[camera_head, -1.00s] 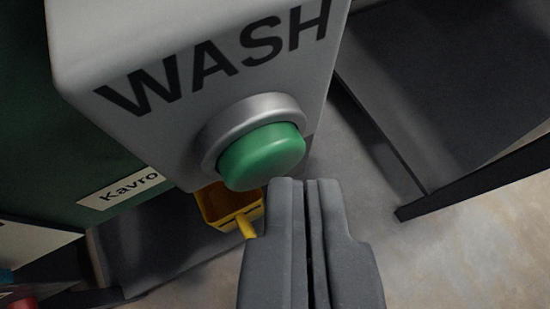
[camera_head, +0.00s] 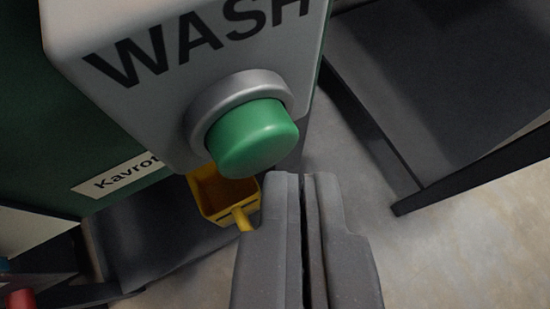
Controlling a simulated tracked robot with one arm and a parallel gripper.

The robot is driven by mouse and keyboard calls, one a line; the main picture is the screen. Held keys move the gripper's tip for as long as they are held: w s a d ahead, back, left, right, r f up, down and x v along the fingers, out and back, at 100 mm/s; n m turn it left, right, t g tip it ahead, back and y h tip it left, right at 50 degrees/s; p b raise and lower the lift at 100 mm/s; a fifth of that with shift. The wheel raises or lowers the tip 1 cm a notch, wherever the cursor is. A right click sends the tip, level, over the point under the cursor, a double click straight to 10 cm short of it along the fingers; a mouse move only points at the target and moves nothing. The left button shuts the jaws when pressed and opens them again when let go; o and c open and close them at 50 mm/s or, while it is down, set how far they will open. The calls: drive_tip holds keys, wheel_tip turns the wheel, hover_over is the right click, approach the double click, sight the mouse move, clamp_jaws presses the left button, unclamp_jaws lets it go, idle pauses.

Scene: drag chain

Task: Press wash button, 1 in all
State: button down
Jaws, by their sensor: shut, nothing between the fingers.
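The wash button is a green round cap (camera_head: 253,138) in a silver ring (camera_head: 205,112). It sits on a light grey box (camera_head: 150,110) marked "WASH" in black letters, in the upper left and middle of the head view. The cap stands out from its ring. My gripper (camera_head: 302,176) is shut and empty, with its dark grey fingertips just below and to the right of the cap in the picture. A small gap shows between the fingertips and the cap; whether they are at the same depth, I cannot tell.
A yellow container (camera_head: 222,200) shows below the box, partly behind my gripper. A dark green panel with a "Kavrot" label (camera_head: 116,174) is at the left. A dark, black-edged frame (camera_head: 440,100) stands at the right. Pale floor (camera_head: 460,250) is clear at the lower right.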

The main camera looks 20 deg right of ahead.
drive_tip(key=shift+s+f, duration=0.1)
drive_tip(key=shift+s, duration=0.35)
drive_tip(key=shift+s+b, duration=0.1)
drive_tip(key=shift+b, duration=0.2)
drive_tip(key=s+b, duration=0.2)
drive_tip(key=s, duration=0.2)
drive_tip(key=shift+s+d+b, duration=0.1)
drive_tip(key=shift+s+b, duration=0.25)
drive_tip(key=shift+s, duration=0.05)
